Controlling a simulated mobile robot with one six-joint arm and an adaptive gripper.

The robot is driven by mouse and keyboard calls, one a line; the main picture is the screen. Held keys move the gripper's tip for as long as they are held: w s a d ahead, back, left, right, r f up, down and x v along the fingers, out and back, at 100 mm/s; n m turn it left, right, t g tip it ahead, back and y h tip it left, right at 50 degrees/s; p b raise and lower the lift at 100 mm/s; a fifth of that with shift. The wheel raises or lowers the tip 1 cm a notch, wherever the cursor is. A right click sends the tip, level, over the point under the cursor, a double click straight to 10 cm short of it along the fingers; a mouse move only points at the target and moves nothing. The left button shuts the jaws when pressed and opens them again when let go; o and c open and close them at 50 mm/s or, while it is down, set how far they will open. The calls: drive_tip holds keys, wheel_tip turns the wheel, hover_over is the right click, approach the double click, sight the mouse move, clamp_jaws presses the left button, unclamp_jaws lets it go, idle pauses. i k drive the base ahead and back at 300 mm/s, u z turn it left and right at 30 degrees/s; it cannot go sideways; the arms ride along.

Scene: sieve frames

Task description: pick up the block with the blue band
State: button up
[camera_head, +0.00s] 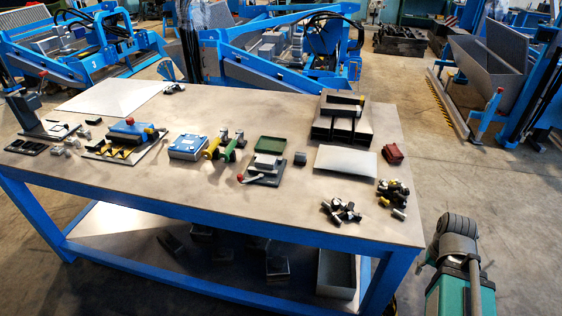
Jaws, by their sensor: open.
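I cannot make out for certain a block with a blue band in the head view. A blue-topped box (188,146) lies flat on the table left of centre. A larger blue piece (132,130) with a red knob sits on a plate with yellow and black marks, further left. A small dark block (300,158) stands alone near the middle, and no band shows on it at this size. My gripper's fingers are not seen.
The blue-framed table (300,205) is clear along its front middle. Loose dark and metallic parts (342,211) lie at the front right. A grey bin (336,273) is on the lower shelf.

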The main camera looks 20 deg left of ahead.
sight(262, 160)
drive_tip(key=z, duration=0.5)
drive_tip(key=k, duration=1.2)
drive_tip(key=u, duration=1)
drive_tip(key=i, duration=0.75)
